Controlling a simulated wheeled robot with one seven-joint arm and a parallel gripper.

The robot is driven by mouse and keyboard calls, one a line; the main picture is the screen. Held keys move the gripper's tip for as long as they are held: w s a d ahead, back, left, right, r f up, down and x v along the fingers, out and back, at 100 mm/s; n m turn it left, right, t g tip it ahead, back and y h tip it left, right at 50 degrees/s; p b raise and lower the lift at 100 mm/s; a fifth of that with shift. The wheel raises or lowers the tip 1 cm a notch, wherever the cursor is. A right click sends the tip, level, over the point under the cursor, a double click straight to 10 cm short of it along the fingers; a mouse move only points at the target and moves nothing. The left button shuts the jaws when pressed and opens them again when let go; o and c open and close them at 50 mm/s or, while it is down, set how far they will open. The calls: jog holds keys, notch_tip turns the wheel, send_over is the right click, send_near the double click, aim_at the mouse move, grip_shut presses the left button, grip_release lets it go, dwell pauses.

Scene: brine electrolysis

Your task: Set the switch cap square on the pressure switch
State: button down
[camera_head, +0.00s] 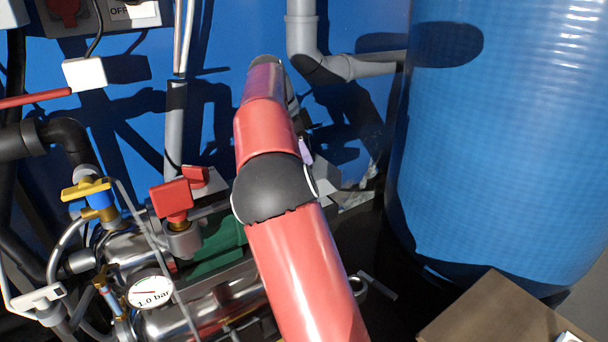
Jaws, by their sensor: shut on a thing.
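My red arm with a black joint runs from the bottom edge up through the middle of the view. It hides what lies behind it, and I cannot make out my gripper or its fingers. I cannot identify the switch cap. I cannot tell which part is the pressure switch. A red block (172,200) sits on a grey round fitting over the metal pipework, left of the arm. A smaller red block (195,178) is just behind it. A small pale lilac piece (305,151) shows at the arm's right edge, and I cannot tell what it is.
A round gauge (150,292) reads 1.0 bar. A brass valve with a yellow handle (86,188) stands left. A white box (84,73) has a black cable. Grey pipes (300,40) run along the blue wall. A blue tank (500,150) and brown box (495,312) bound the right.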

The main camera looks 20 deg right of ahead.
jog(key=shift+f+b, duration=0.55)
jog(key=shift+f, duration=1.55)
jog(key=shift+f, duration=0.2)
jog(key=c, duration=1.1)
grip_release()
jog(key=shift+r, duration=0.1)
